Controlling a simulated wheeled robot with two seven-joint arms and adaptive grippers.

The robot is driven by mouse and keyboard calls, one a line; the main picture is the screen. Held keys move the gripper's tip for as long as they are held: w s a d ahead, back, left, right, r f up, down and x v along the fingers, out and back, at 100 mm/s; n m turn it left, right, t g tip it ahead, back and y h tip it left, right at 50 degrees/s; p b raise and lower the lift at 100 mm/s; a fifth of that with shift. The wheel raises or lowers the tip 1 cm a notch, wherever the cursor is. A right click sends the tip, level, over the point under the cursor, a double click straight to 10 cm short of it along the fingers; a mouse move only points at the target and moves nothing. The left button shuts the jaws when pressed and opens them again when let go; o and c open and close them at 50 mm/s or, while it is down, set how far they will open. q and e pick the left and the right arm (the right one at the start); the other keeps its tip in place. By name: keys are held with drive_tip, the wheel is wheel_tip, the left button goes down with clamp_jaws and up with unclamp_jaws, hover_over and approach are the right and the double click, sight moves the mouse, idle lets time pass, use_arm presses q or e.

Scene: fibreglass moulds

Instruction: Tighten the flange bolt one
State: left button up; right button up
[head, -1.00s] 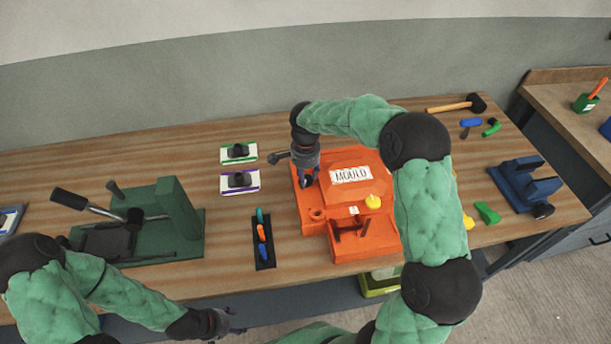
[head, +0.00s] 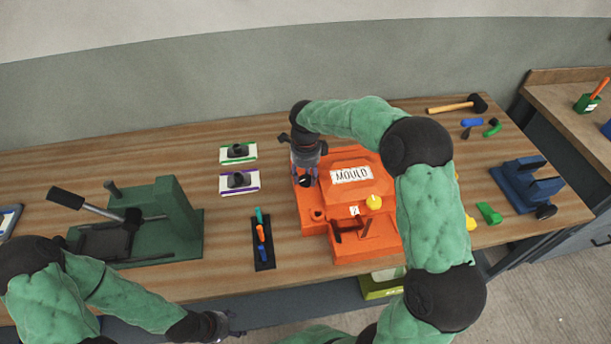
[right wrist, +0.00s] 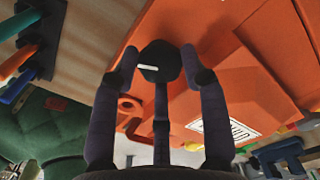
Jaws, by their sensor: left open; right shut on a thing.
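The orange mould (head: 345,160), labelled MOULD, sits on the workbench. A black round flange bolt head with a white mark (right wrist: 160,62) stands at the mould's left flange. My right gripper (head: 305,181) points down over that flange and is shut on the bolt head. In the right wrist view its fingers (right wrist: 160,68) stand on either side of the head. No number for this bolt is readable. My left gripper (head: 228,322) is open and empty, low in front of the bench edge, away from the mould.
A rack with coloured tools (head: 263,245) stands left of the mould. A green fixture with a lever (head: 180,215) is further left. Two cards with black knobs (head: 239,182) lie behind the rack. A blue vice (head: 525,185) and a hammer (head: 455,105) are at the right.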

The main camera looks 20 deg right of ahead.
sight(306, 178)
drive_tip(key=shift+s+f+m, duration=0.1)
drive_tip(key=shift+m, duration=2.2)
drive_tip(key=o, duration=1.2)
drive_tip(key=shift+c, duration=0.2)
wheel_tip(306, 178, up, 12)
